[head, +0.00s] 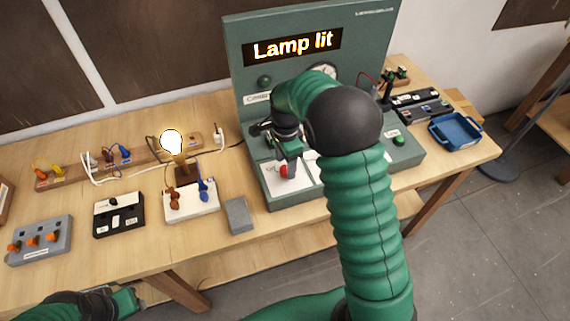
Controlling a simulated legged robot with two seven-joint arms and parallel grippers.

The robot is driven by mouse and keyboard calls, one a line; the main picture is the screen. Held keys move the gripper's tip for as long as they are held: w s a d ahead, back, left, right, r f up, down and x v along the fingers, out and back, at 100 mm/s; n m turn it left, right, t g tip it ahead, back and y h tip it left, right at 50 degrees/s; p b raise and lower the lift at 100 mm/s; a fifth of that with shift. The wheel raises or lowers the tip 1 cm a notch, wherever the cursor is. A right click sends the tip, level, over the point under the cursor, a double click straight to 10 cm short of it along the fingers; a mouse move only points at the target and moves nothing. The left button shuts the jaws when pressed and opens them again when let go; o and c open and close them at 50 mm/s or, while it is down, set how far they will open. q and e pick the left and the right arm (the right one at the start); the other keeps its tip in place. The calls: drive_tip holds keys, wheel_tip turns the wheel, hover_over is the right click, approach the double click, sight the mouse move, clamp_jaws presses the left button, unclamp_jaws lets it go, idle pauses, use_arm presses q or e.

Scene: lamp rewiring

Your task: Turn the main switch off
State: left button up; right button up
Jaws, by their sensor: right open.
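The green console (305,50) stands on the bench with its display (293,45) reading "Lamp lit". A red knob (284,171), apparently the main switch, sits on a white plate at the console's front left; its exact position is hard to read. The lamp bulb (171,143) glows on its small stand. My right gripper (285,150) is open, just above and behind the red knob; I cannot tell whether it touches it. My right arm hides the middle of the console. Part of my left arm's end (122,300) shows at the lower left, its jaws unclear.
A white block with red and blue plugs (192,203), a grey block (238,215), a black-and-white box (118,215) and a grey box with orange knobs (39,240) line the bench front. A blue tray (455,130) stands at the right. White cables lie behind.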

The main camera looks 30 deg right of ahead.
drive_tip(key=shift+s+f, duration=0.3)
drive_tip(key=shift+f, duration=0.25)
drive_tip(key=shift+w+a, duration=0.2)
drive_tip(key=shift+a, duration=0.15)
drive_tip(key=shift+c, duration=1.6)
drive_tip(key=shift+d, duration=0.15)
clamp_jaws()
use_arm(q)
drive_tip(key=shift+s+a, duration=0.2)
drive_tip(key=shift+a, duration=0.1)
